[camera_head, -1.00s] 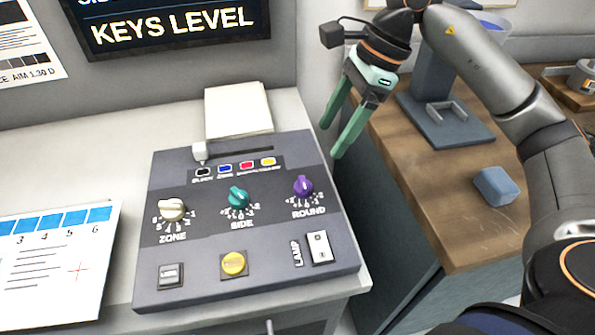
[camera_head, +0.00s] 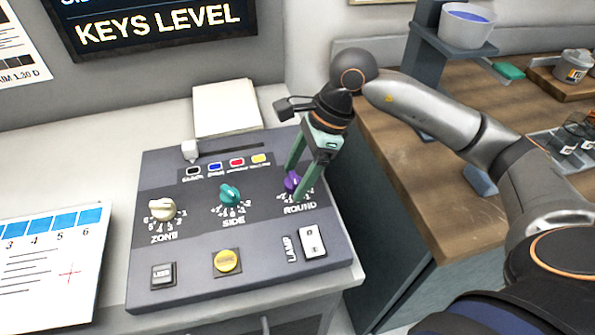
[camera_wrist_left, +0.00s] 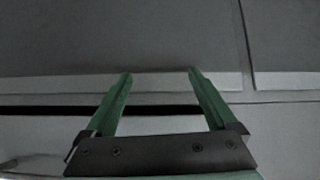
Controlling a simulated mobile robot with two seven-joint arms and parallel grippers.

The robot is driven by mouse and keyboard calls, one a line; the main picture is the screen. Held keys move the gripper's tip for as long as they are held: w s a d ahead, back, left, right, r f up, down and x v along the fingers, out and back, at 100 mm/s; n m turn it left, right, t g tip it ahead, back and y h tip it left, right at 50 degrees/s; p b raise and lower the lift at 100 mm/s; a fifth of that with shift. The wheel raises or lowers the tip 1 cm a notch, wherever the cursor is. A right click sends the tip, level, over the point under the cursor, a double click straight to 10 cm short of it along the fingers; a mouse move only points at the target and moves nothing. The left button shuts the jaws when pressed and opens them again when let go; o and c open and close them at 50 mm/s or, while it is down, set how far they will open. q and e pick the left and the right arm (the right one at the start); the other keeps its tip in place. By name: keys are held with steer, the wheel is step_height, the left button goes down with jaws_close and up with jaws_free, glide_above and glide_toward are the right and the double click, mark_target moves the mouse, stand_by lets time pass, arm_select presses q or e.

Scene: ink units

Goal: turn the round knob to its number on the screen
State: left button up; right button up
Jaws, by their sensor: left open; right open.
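The round knob (camera_head: 292,181) is purple and sits at the right of the knob row on the grey control panel (camera_head: 150,290), above the label ROUND. My right gripper (camera_head: 296,184) is open, its green fingers pointing down at the purple knob, one on either side of it. I cannot tell whether they touch it. The screen (camera_head: 150,22) shows KEYS LEVEL; its upper line is cut off, and no number for the knob is visible. My left gripper (camera_wrist_left: 160,75) is open and empty in the left wrist view, facing grey surfaces.
The panel also carries a cream zone knob (camera_head: 162,209), a teal side knob (camera_head: 230,195), a yellow button (camera_head: 227,261), a lamp switch (camera_head: 312,242) and a white slider (camera_head: 190,150). A wooden counter (camera_head: 410,200) with a blue block (camera_head: 480,180) lies to the right.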

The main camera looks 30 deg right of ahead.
steer(key=shift+c, duration=0.3)
jaws_close()
arm_select(q)
steer(key=shift+w, duration=0.1)
